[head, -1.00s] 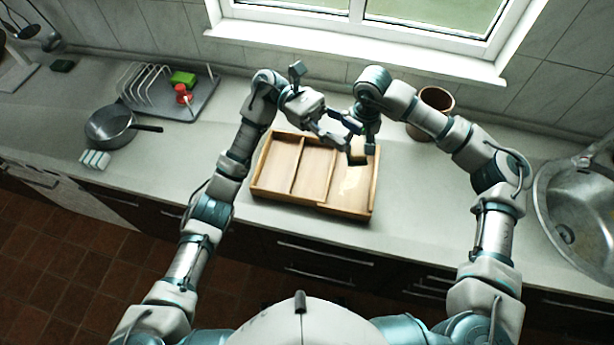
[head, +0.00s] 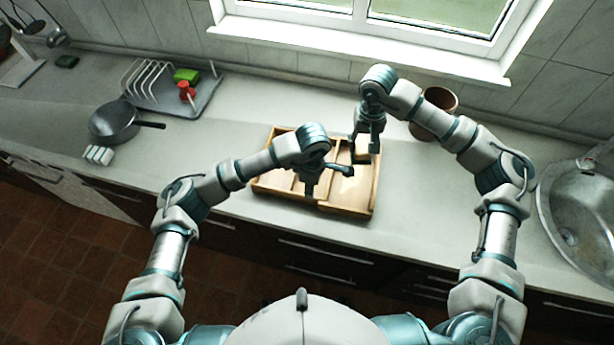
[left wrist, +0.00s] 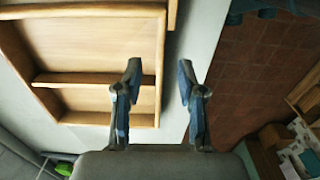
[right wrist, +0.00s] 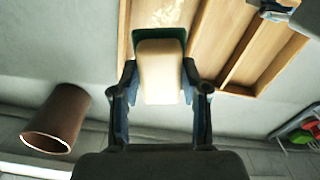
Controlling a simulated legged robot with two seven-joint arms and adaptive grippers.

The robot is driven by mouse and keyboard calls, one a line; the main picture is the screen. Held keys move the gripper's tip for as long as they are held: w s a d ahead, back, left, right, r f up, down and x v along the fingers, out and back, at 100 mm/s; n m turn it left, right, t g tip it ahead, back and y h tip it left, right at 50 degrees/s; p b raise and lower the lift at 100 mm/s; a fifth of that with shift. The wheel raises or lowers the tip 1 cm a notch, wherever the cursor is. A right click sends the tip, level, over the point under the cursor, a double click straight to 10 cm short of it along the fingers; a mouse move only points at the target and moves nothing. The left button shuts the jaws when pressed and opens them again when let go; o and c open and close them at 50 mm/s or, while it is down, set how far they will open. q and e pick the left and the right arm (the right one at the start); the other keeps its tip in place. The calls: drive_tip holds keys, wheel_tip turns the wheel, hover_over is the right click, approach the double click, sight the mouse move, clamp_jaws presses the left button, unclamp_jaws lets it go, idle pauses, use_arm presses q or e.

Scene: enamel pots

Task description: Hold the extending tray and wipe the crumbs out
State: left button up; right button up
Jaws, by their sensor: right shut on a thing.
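The wooden extending tray (head: 349,212) lies on the counter, with dividers making long compartments. Pale crumbs (right wrist: 165,12) lie in its right-hand compartment as the head view shows it. My right gripper (head: 364,150) is over the back of that compartment. In the right wrist view it is shut on a cream sponge (right wrist: 160,75) with a dark green layer. My left gripper (head: 309,190) points down at the tray's front edge. In the left wrist view it is open and empty (left wrist: 159,72), with the tray's front wall (left wrist: 161,55) appearing between its fingertips. Contact cannot be told.
A brown pot (head: 437,100) stands behind my right forearm. A sink (head: 580,215) is at the right. A dish rack (head: 150,80), a pan (head: 113,120) and small white blocks (head: 98,155) are at the left. The counter beside the tray is clear.

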use_arm(q)
drive_tip(key=f, duration=0.6)
drive_tip(key=shift+d, duration=0.25)
use_arm(e)
drive_tip(key=shift+d, duration=0.35)
use_arm(q)
drive_tip(key=shift+a+f, duration=0.45)
drive_tip(key=shift+a, duration=0.1)
use_arm(e)
drive_tip(key=shift+a, duration=0.65)
use_arm(q)
drive_tip(key=shift+a, duration=0.25)
use_arm(e)
drive_tip(key=shift+a+r, duration=0.1)
drive_tip(key=shift+a, duration=0.2)
use_arm(q)
drive_tip(key=shift+d, duration=0.55)
drive_tip(key=c, duration=0.7)
use_arm(e)
drive_tip(key=shift+d, duration=0.65)
use_arm(q)
drive_tip(key=shift+d, duration=0.35)
clamp_jaws()
use_arm(e)
drive_tip(key=shift+d, duration=0.4)
use_arm(q)
drive_tip(key=shift+a, duration=0.65)
use_arm(e)
drive_tip(key=shift+a, duration=0.8)
